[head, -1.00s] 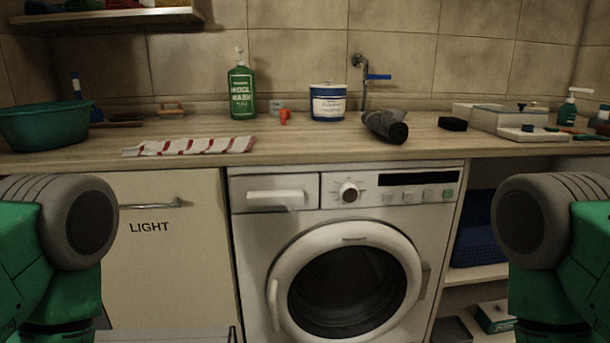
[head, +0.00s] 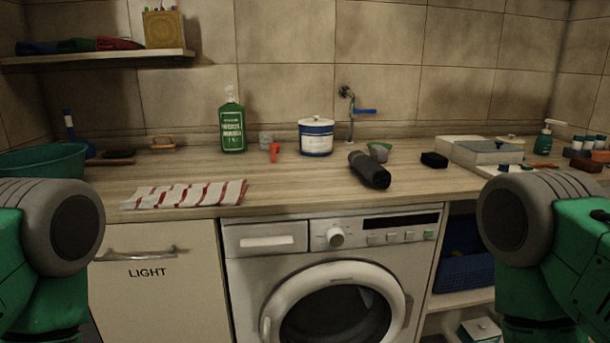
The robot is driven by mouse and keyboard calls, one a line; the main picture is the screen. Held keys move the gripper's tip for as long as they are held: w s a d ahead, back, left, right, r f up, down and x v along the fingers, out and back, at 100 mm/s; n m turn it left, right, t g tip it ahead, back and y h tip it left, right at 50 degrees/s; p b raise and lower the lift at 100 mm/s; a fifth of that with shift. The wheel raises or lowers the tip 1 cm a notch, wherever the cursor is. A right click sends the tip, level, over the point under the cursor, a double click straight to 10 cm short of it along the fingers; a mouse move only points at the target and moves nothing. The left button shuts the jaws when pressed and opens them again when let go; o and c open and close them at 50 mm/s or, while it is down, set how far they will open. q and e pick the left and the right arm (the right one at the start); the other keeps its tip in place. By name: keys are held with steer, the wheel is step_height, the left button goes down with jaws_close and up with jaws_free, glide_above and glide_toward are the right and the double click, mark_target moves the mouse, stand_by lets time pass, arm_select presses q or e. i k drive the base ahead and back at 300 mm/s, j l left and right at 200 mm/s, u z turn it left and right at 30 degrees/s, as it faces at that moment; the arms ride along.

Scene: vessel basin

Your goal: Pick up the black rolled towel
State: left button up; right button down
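The black rolled towel (head: 369,170) lies on the wooden counter (head: 300,180), right of the middle, above the washing machine. It lies at a slant, its near end towards the counter's front edge. Nothing touches it from my side. Parts of my two arms show at the left and right edges of the head view, below and in front of the counter. Neither gripper's fingers are in view.
A blue-and-white tub (head: 316,138) and a grey-green cup (head: 379,152) stand behind the towel, near a wall tap (head: 349,110). A black block (head: 434,160) lies to its right. A striped cloth (head: 187,194) lies front left. Counter in front of the towel is clear.

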mark_target(372, 170)
steer(key=i+l, duration=0.15)
steer(key=l, duration=0.3)
steer(key=i+l+u, duration=0.1)
steer(key=l, duration=0.3)
steer(key=i+l, duration=0.15)
steer(key=l, duration=0.3)
steer(key=i+l, duration=0.15)
steer(key=l, duration=0.3)
steer(key=i+l+u, duration=0.1)
steer(key=l, duration=0.35)
steer(key=i+l, duration=0.15)
steer(key=l, duration=0.3)
steer(key=u, duration=0.05)
